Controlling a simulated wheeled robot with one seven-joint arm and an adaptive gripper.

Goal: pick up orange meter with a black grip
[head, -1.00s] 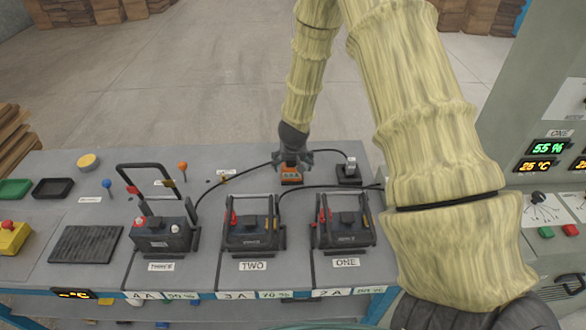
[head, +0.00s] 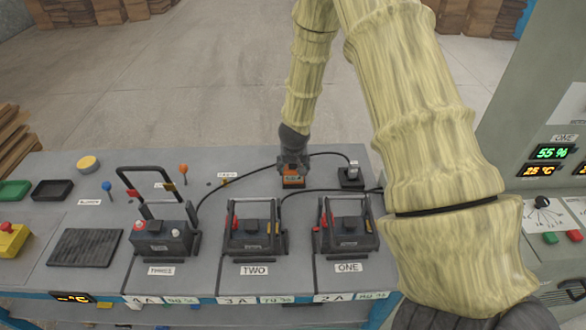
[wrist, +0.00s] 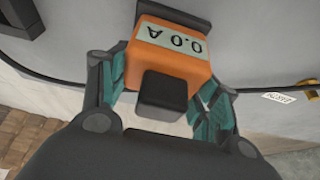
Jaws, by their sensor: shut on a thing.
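The orange meter (wrist: 168,52) is a small block with a light display reading 0.0 A, seen upside down in the wrist view. Its black grip (wrist: 163,92) points toward the wrist camera. My gripper (wrist: 165,95) is shut with its teal pads on either side of the meter. In the head view the meter (head: 292,182) shows as an orange patch below my gripper (head: 293,168), at the back of the bench. Whether it touches the bench is hard to tell.
A black socket block (head: 351,177) with a cable stands right of the meter. Batteries labelled ONE (head: 347,240), TWO (head: 254,240) and a third (head: 160,240) with a raised handle line the front. Small knobs (head: 183,168) stand to the left. A panel cabinet (head: 530,130) is at the right.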

